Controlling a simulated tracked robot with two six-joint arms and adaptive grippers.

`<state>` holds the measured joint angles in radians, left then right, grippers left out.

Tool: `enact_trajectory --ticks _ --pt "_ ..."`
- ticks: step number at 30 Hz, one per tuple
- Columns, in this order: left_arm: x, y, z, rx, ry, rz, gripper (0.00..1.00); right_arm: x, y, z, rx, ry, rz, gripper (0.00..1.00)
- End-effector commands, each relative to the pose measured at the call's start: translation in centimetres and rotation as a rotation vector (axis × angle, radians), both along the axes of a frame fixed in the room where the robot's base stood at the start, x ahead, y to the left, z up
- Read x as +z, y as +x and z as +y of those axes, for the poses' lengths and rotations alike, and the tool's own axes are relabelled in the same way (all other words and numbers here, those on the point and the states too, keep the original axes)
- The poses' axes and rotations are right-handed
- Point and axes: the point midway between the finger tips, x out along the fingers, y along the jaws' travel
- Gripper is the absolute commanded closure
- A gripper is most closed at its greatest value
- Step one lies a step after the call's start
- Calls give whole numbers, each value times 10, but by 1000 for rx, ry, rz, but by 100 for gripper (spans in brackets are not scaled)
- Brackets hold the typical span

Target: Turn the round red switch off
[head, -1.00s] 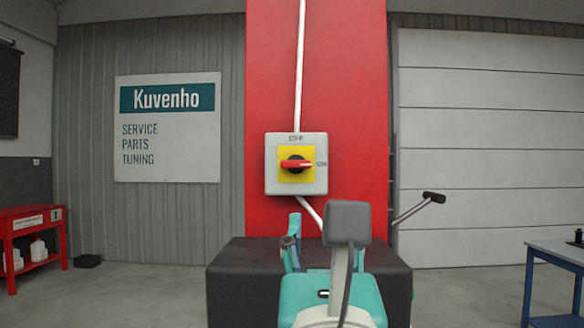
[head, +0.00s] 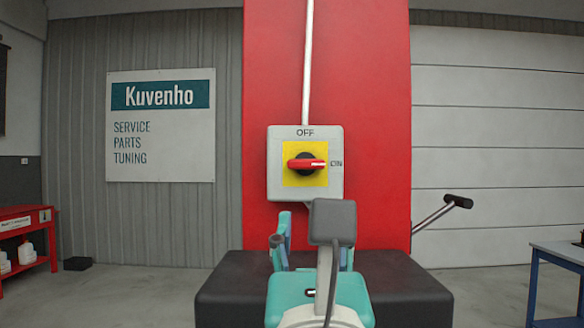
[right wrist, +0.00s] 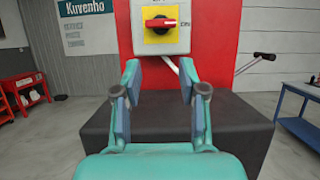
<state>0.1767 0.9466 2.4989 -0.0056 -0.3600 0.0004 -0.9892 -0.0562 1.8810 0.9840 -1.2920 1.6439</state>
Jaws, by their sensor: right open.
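The round red switch (head: 307,163) sits on a yellow plate in a grey box (head: 335,190) fixed to a red pillar. Its red handle lies horizontal, pointing right at the ON mark; OFF is printed above. It also shows in the right wrist view (right wrist: 160,23), upper middle. My right gripper (right wrist: 158,88) is open and empty, its two fingers apart, below and short of the switch box. In the head view the right gripper (head: 308,245) is partly hidden behind its own wrist camera. My left gripper is not in view.
A dark padded block (head: 225,290) stands at the pillar's foot, below the switch. A grey bar with a black grip (head: 440,212) juts out right of the pillar. A red shelf (head: 25,235) is far left, a blue-legged table (head: 555,262) far right.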

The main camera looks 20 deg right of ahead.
Motion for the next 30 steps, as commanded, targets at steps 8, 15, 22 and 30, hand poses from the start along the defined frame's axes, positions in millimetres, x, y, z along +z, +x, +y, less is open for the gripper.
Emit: enact_trajectory --ticks 8,15,22,30 --pt "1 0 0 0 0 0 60 1 2 -2 -4 0 0 15" --pt "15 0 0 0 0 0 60 13 23 -9 -8 0 2 12" --pt "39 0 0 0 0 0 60 33 65 -22 -11 -1 3 12" --pt "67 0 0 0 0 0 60 54 116 -36 -9 -1 2 12"
